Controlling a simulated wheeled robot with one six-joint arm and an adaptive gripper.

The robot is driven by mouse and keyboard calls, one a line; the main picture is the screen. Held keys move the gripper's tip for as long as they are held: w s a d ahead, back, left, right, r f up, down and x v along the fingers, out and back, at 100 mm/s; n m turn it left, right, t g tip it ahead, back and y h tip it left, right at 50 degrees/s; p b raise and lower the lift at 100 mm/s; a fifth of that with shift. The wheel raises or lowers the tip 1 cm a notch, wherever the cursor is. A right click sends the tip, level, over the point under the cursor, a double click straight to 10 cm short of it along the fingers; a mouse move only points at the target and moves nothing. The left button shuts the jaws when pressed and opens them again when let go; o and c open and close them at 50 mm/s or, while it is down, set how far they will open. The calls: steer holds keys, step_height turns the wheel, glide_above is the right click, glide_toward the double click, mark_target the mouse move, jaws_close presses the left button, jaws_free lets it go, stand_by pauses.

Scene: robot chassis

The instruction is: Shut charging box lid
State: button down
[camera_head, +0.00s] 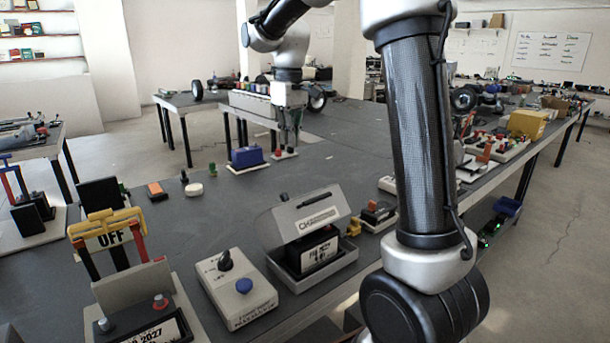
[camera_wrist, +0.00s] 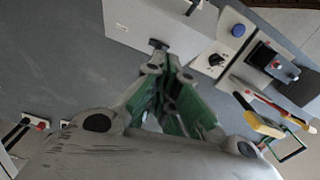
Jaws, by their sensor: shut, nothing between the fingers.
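The charging box (camera_head: 345,262) is a grey box with a dark labelled block inside, at the lower middle of the head view. Its grey lid (camera_head: 306,214), with a dark handle on top and "CHARGING"-like lettering, is raised and tilted over the box. In the wrist view the pale grey lid (camera_wrist: 150,22) appears at the top, beyond the fingertips. My gripper (camera_head: 289,150) is shut and empty, pointing down, farther back over the table than the lid and apart from it. Its green-sided fingers (camera_wrist: 162,78) show in the wrist view.
A box with a black knob and blue button (camera_head: 237,290) stands left of the charging box. Left of that is a yellow OFF handle (camera_head: 107,232) on a grey unit. A blue block (camera_head: 247,157) sits near my gripper. Table between gripper and lid is mostly clear.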

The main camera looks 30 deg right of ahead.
steer(key=s+d+r+m+g, duration=0.1)
glide_toward(308, 198)
steer(key=shift+w+a+f+m+g+h, duration=0.15)
steer(key=shift+w+a+f, duration=0.05)
steer(key=shift+w+f, duration=0.35)
steer(key=shift+w+a+f+m+g+h, duration=0.15)
steer(key=shift+w+a+f, duration=0.1)
steer(key=shift+w+f, duration=0.35)
steer(key=s+f, duration=0.3)
steer(key=shift+d, duration=0.3)
steer(key=shift+s+f, duration=0.1)
steer(key=shift+s, duration=0.1)
